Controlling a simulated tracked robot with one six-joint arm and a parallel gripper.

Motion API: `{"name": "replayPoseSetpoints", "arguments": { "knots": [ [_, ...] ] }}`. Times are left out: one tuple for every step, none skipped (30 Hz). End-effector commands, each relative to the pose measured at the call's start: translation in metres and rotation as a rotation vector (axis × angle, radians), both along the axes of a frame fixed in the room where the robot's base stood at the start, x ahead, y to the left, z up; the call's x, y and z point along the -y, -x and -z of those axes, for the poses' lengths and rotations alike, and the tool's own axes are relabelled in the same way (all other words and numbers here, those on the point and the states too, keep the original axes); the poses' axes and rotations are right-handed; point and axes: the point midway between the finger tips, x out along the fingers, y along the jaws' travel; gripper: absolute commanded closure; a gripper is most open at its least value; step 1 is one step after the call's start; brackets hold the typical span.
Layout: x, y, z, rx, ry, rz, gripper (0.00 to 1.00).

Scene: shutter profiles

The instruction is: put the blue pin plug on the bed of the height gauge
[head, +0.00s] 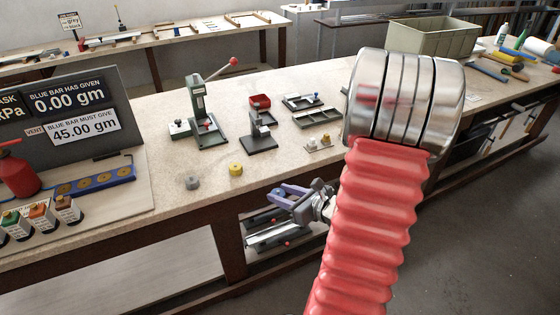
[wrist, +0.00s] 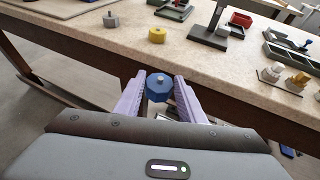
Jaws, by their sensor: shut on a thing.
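The blue pin plug (wrist: 160,88) is a faceted blue piece with a small pin on top. My gripper (wrist: 159,79) is shut on it, with one lilac finger at each side. In the head view my gripper (head: 277,194) is in front of the bench's front edge; the plug is hard to make out there. The height gauge, as I take it, is the dark stand with a flat base (head: 259,144) and upright post on the bench, beyond my gripper. Its base also shows at the top of the wrist view (wrist: 207,40). Its bed looks bare.
A grey plug (head: 192,183) and a yellow plug (head: 236,169) stand on the bench (head: 160,185), left of the gauge. A green lever press (head: 200,110) is behind. A red bin (head: 260,101), green trays (head: 310,115) and a plate with small knobs (head: 318,142) are nearby.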

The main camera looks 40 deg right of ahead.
Motion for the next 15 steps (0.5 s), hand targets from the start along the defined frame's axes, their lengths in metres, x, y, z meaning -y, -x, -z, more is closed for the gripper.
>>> {"name": "replayPoseSetpoints", "arguments": {
  "knots": [
    [-0.01, -0.005, 0.003, 0.0, -0.003, -0.017, 0.91],
    [-0.016, -0.009, 0.004, -0.001, -0.003, -0.028, 0.91],
    [-0.023, -0.013, 0.006, 0.0, -0.003, -0.041, 0.91],
    [-0.029, -0.016, 0.007, 0.0, -0.003, -0.048, 0.91],
    [-0.036, -0.02, 0.008, 0.0, -0.004, -0.062, 0.91],
    [-0.045, -0.025, 0.01, 0.0, -0.003, -0.078, 0.91],
    [-0.051, -0.029, 0.012, 0.0, -0.002, -0.088, 0.91],
    [-0.059, -0.033, 0.014, 0.0, -0.003, -0.102, 0.91],
    [-0.069, -0.038, 0.016, 0.0, -0.003, -0.119, 0.91],
    [-0.076, -0.042, 0.018, -0.001, -0.003, -0.13, 0.91],
    [-0.084, -0.046, 0.019, -0.001, -0.002, -0.144, 0.91],
    [-0.093, -0.051, 0.022, -0.001, -0.002, -0.16, 0.91],
    [-0.1, -0.055, 0.023, -0.001, -0.003, -0.171, 0.91],
    [-0.108, -0.058, 0.025, -0.002, -0.002, -0.184, 0.91],
    [-0.117, -0.063, 0.027, -0.002, -0.002, -0.2, 0.91]
  ]
}}
